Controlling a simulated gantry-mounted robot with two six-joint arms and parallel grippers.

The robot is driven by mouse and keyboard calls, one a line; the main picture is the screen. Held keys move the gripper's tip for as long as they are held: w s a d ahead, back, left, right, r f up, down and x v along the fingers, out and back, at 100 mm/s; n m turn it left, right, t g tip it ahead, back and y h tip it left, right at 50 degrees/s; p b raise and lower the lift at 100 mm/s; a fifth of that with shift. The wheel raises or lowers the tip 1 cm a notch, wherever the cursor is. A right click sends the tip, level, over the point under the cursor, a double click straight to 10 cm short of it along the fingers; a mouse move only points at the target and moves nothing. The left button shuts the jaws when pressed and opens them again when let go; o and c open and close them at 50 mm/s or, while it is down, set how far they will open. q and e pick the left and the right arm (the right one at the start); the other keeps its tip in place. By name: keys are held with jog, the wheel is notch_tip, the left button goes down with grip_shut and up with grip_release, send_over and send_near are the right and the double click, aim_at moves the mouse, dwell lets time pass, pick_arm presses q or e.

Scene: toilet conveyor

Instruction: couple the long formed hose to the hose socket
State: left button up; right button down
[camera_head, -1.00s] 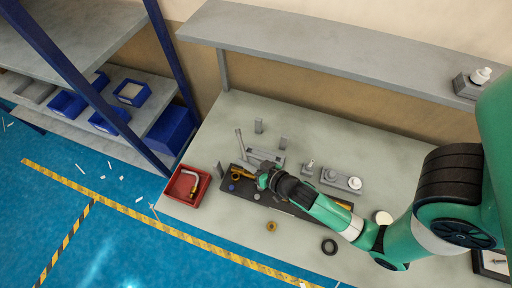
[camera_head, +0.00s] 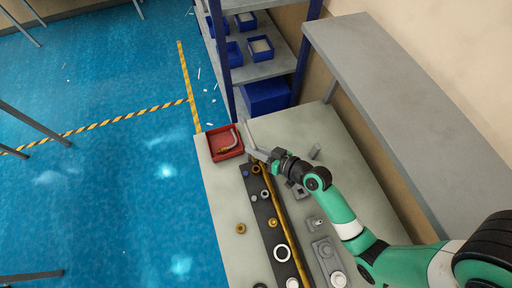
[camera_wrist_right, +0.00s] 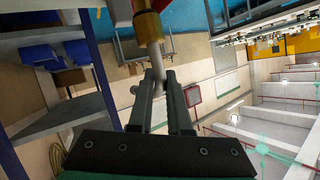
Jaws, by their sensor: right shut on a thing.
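My right gripper (camera_head: 262,156) reaches over the far end of the dark mat (camera_head: 268,225), beside a grey upright piece (camera_head: 247,135). In the right wrist view its fingers (camera_wrist_right: 158,88) close on a pale tube (camera_wrist_right: 157,58) with a brass-coloured collar (camera_wrist_right: 150,26) beyond the tips. I cannot tell whether this tube is the long formed hose. A long yellow tube-like piece (camera_head: 284,222) runs along the mat's right side. A pale bent hose (camera_head: 234,137) with a brass-coloured part lies in the red tray (camera_head: 226,153). I cannot pick out the hose socket for certain. My left gripper is out of view.
A grey fixture block (camera_head: 325,250) with pale round parts stands right of the mat. Several rings and small fittings lie on the mat. A brass-coloured ring (camera_head: 241,228) lies on the bare table at left. A grey shelf (camera_head: 420,120) overhangs the right side.

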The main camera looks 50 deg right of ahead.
aim_at(256, 161)
jog(key=shift+s, duration=0.1)
jog(key=shift+r+p, duration=0.1)
jog(key=shift+p, duration=0.25)
notch_tip(256, 161, down, 6)
jog(key=b, duration=0.5)
jog(key=shift+b, duration=0.3)
jog(key=shift+h, duration=0.3)
dwell(0.8)
jog(key=shift+f+b, duration=1.45)
jog(key=shift+f, duration=0.3)
jog(key=c, duration=0.8)
grip_release()
jog(key=shift+r, duration=0.1)
jog(key=shift+o, duration=0.2)
